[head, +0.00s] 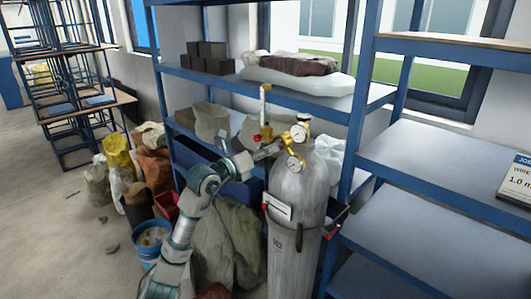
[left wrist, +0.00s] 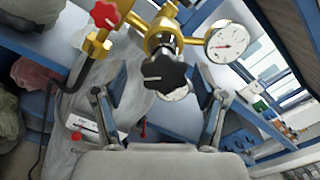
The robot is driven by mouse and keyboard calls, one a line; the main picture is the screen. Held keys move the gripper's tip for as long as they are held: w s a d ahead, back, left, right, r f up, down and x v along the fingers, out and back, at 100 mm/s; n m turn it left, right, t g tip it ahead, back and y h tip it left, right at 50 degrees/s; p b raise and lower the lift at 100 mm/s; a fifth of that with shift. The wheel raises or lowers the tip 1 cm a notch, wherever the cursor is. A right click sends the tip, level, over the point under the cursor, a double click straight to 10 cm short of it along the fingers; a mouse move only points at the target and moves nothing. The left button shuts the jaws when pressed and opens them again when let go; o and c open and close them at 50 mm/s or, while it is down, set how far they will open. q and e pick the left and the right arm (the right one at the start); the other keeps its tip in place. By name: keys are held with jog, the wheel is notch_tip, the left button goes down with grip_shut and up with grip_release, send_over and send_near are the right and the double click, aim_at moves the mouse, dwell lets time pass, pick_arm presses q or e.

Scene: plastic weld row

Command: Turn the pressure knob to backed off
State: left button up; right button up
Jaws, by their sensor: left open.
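The pressure knob looks to be the black lobed knob (left wrist: 166,73) on the brass regulator (left wrist: 160,40) in the left wrist view. My left gripper (left wrist: 160,97) is open, with one finger on each side of and below the knob, apart from it. In the head view my left gripper (head: 268,150) is at the regulator, on the left of the grey gas cylinder (head: 297,215); the black knob is hidden there. A gauge (left wrist: 222,44) sits right of the knob, and another gauge is partly hidden behind it. My right gripper is not in view.
A red star-shaped knob (left wrist: 104,14) is close to the upper left of the black knob. Two gauges, one upper (head: 299,132) and one lower (head: 295,163), flank the regulator. Blue shelving (head: 425,165) stands behind and right. Sacks (head: 230,245) crowd the cylinder's left side.

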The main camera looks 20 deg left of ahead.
pick_arm(q)
jog(key=v, duration=1.1)
jog(key=shift+a+f, duration=0.15)
jog(key=shift+f, duration=0.05)
